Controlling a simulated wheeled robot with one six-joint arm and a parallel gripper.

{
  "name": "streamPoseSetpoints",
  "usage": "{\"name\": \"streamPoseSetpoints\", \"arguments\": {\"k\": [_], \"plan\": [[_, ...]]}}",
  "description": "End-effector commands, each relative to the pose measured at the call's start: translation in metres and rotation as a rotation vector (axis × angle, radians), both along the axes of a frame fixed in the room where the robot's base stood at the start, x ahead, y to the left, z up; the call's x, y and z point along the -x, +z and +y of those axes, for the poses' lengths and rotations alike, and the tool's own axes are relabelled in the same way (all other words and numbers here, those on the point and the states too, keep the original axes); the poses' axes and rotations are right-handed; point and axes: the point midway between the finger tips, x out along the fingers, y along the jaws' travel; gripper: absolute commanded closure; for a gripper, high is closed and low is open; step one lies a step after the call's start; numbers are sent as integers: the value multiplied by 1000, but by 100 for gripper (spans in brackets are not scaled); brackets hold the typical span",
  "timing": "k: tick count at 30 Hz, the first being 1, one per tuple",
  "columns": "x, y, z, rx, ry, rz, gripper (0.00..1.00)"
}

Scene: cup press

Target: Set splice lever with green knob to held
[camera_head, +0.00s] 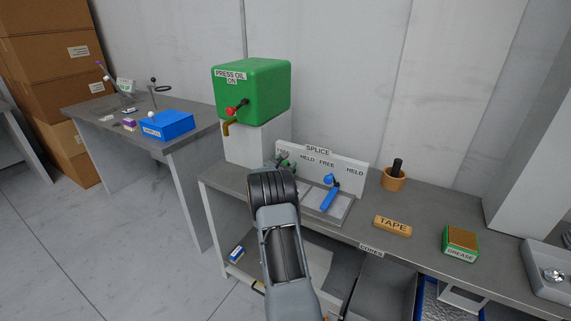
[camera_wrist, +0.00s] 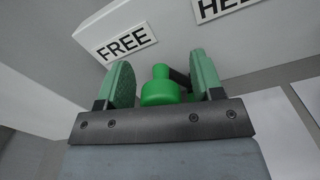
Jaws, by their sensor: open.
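The splice lever's green knob (camera_wrist: 160,88) shows in the wrist view between the two green fingers of my gripper (camera_wrist: 160,85). The fingers are apart, one on each side of the knob; I cannot tell whether either touches it. The knob is under the FREE label (camera_wrist: 125,40), with the HELD label (camera_wrist: 222,6) to the right. In the head view my gripper (camera_head: 284,165) reaches the left end of the white SPLICE panel (camera_head: 345,177), and my arm hides most of the green lever. A second lever with a blue handle (camera_head: 329,198) stands to the right.
A green PRESS OIL tank (camera_head: 252,92) with a red knob stands on a white block (camera_head: 250,145) behind left. On the bench (camera_head: 360,228) to the right are a TAPE block (camera_head: 392,226), a brown cup (camera_head: 394,180) and a GREASE box (camera_head: 461,243).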

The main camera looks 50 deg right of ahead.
Motion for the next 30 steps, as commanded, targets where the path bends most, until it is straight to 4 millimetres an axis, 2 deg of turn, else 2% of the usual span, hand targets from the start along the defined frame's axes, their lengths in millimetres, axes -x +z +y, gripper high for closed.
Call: {"name": "streamPoseSetpoints", "arguments": {"k": [9,23,30], "plan": [[0,0,-2,-1,0,0,39],[-2,0,0,0,4,-1,82],[-2,-2,1,-7,8,-30,83]]}}
